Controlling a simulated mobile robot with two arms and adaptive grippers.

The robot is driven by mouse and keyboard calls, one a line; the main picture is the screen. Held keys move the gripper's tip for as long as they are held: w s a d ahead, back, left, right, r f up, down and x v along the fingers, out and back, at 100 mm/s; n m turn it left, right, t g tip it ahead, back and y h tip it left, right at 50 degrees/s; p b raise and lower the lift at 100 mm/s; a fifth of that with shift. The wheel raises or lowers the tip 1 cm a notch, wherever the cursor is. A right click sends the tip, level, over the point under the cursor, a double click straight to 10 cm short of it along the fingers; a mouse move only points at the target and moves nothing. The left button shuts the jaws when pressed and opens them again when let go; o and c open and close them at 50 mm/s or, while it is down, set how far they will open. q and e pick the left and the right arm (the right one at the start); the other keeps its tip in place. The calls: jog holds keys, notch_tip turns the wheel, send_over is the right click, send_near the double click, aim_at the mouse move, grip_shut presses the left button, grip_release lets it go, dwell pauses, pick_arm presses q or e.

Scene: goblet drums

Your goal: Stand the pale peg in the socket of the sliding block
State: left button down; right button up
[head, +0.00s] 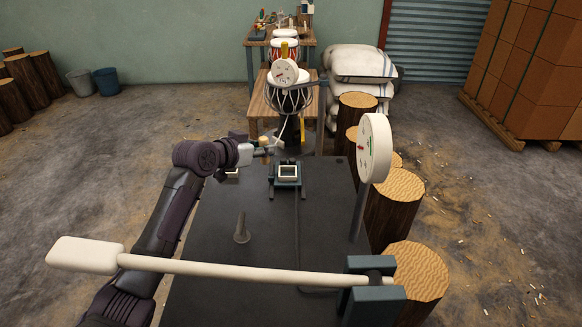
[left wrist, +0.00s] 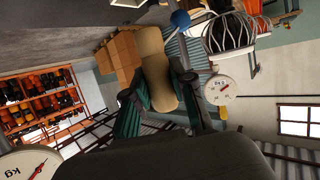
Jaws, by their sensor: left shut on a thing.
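The pale peg (left wrist: 152,58) is between the dark and teal fingers of my left gripper (left wrist: 158,92) in the left wrist view. The gripper is shut on it. In the head view my left gripper (head: 260,147) is over the far part of the dark table, and a small tan part of the peg (head: 264,140) shows there. The sliding block (head: 287,182), dark with a pale-rimmed square socket (head: 289,171), stands on the table to the right and nearer. The peg is apart from the socket. My right gripper is not in view.
A long pale paddle lever (head: 230,269) crosses the table's near side to a dark bracket (head: 369,304). A round dial (head: 375,148) rises on the right. Wooden stumps (head: 396,190) line the right edge. Bare table (head: 212,220) lies left of the post.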

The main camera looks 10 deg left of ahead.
pick_arm(q)
jog(key=x, duration=0.5)
jog(key=s+d+f+x, duration=0.1)
jog(key=x, duration=0.2)
jog(key=shift+w+f, duration=0.1)
jog(key=shift+f, duration=0.05)
jog(key=shift+w+d+f, duration=0.3)
jog(key=shift+w+f, duration=0.05)
jog(key=shift+w, duration=0.05)
jog(key=shift+f, duration=2)
jog(key=shift+f+b, duration=0.1)
jog(key=shift+b, duration=0.25)
jog(key=c, duration=1)
grip_release()
